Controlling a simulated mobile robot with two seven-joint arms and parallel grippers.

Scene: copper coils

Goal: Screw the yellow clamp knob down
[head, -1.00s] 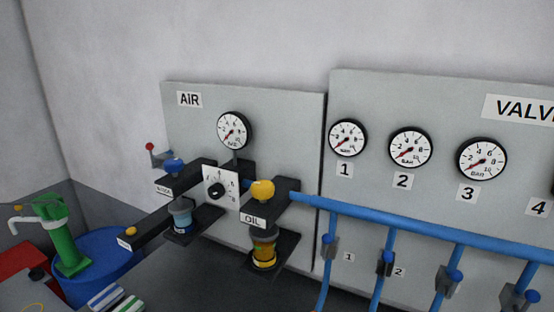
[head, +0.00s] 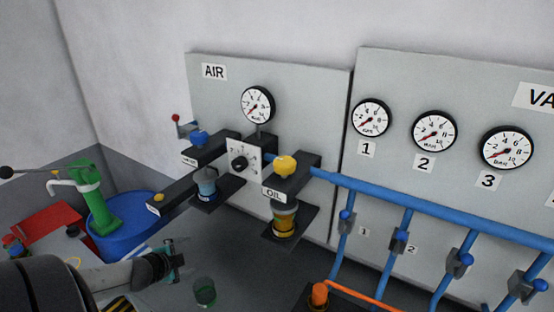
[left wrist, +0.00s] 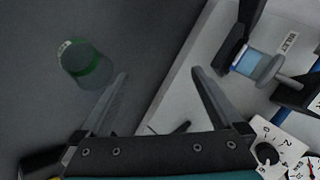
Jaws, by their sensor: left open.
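A large yellow knob (head: 285,166) tops the black OIL bracket, above an amber bowl (head: 284,218). A smaller yellow-orange knob (head: 159,197) sits on the end of a dark bar jutting from the AIR panel. I cannot tell which is the clamp knob. My left gripper (head: 174,262) is low in the head view, below and apart from both knobs. In the left wrist view its two fingers (left wrist: 160,76) are spread with nothing between them. My right gripper is not in view.
A green-ringed clear cup (head: 205,291) is near my left gripper; it also shows in the left wrist view (left wrist: 86,66). A blue-topped bowl (head: 206,184) hangs under the bar. Blue pipes (head: 400,200) cross at right. A green pump (head: 92,203) and blue drum (head: 130,222) stand left.

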